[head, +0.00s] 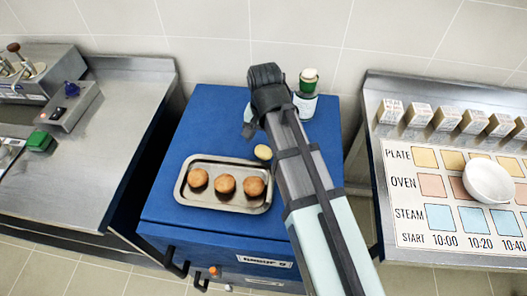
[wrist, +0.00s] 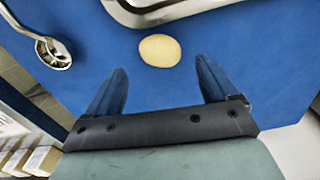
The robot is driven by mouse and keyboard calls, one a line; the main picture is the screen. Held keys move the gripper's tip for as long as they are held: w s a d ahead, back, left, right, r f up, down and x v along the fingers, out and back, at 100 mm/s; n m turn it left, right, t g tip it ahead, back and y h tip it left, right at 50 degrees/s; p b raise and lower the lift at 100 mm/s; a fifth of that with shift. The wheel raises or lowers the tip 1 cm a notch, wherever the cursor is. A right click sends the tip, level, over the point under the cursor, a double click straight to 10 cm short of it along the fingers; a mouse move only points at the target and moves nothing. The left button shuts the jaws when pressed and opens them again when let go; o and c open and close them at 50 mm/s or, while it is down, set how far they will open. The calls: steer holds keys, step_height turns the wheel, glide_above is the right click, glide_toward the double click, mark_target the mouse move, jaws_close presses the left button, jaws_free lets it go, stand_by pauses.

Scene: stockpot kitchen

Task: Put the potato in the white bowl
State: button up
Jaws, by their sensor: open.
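The potato (head: 263,152) is a small pale yellow oval on the blue cabinet top, just behind the metal tray. It also shows in the wrist view (wrist: 160,50), ahead of the fingertips and centred between them. The white bowl (head: 489,182) stands on the printed chart on the right-hand counter and looks empty. My gripper (head: 250,128) is over the cabinet top, behind the potato; the arm partly hides it in the head view. In the wrist view my gripper (wrist: 162,68) has its fingers wide apart, with nothing between them.
A metal tray (head: 225,206) holds three brown round items. A metal round-ended item (wrist: 52,50) lies left in the wrist view. Small boxes (head: 445,118) line the right counter. A gap separates cabinet and counter.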

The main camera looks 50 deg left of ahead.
mark_target(263, 149)
steer(key=shift+s+d+f, duration=0.1)
steer(key=shift+s+f, duration=0.05)
steer(key=shift+f, duration=1)
steer(key=shift+s+f, duration=0.1)
steer(key=shift+f, duration=1.05)
steer(key=c, duration=1.2)
steer(key=shift+w+r, duration=0.1)
steer(key=shift+r, duration=4.95)
steer(key=shift+c, duration=0.2)
